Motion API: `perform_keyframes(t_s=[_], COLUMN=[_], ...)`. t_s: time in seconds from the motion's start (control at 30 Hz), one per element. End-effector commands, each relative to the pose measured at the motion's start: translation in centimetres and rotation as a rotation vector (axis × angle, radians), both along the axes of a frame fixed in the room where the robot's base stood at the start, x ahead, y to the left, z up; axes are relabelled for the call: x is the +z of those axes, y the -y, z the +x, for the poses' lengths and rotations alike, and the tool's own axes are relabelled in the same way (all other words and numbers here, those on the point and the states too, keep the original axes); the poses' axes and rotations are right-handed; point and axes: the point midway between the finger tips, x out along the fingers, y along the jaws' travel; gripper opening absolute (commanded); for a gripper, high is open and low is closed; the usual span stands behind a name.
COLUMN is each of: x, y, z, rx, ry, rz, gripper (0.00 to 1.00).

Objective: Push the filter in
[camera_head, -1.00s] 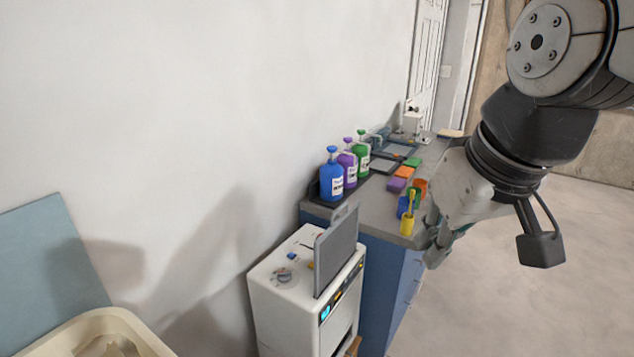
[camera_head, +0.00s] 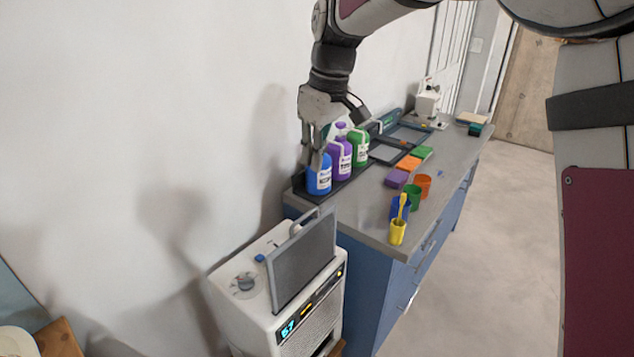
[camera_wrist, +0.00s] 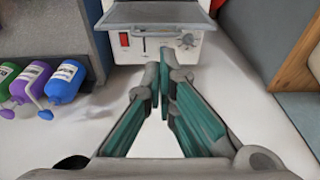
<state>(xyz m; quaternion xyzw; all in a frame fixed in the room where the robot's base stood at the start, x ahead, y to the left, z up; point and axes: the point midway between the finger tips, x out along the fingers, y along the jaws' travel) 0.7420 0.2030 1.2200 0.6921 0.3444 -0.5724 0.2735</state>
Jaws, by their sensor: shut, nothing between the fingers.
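The filter (camera_head: 303,264) is a dark grey flat panel with a light frame. It stands upright in the top of a white machine (camera_head: 232,300), with much of it sticking out. In the wrist view the filter (camera_wrist: 155,12) shows at the top edge, partly cut off, above the machine's face (camera_wrist: 188,48) with a red switch and a knob. My gripper (camera_head: 314,160) is near the wall, above the filter and apart from it, overlapping the blue bottle in the head view. Its green-padded fingers (camera_wrist: 163,78) are shut and empty.
Blue (camera_head: 319,176), purple (camera_head: 341,160) and green (camera_head: 361,148) bottles stand on a dark tray at the counter's wall side. Coloured cups and sponges lie along the counter (camera_head: 375,220). The wall is close behind the machine. Floor at the right is free.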

Motion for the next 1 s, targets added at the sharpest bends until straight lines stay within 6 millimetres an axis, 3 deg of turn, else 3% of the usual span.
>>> perform_keyframes(t_s=[0.17,0.7,1.0], x=[-1.8,-11.5,-13.5], y=[-0.3,-1.8,-2.2], z=[0.0,1.1,1.4], rx=[0.0,-0.003,-0.002], ry=[-0.004,-0.004,-0.001], rz=[-0.002,-0.002,-0.001], gripper=[0.0,0.0,0.0])
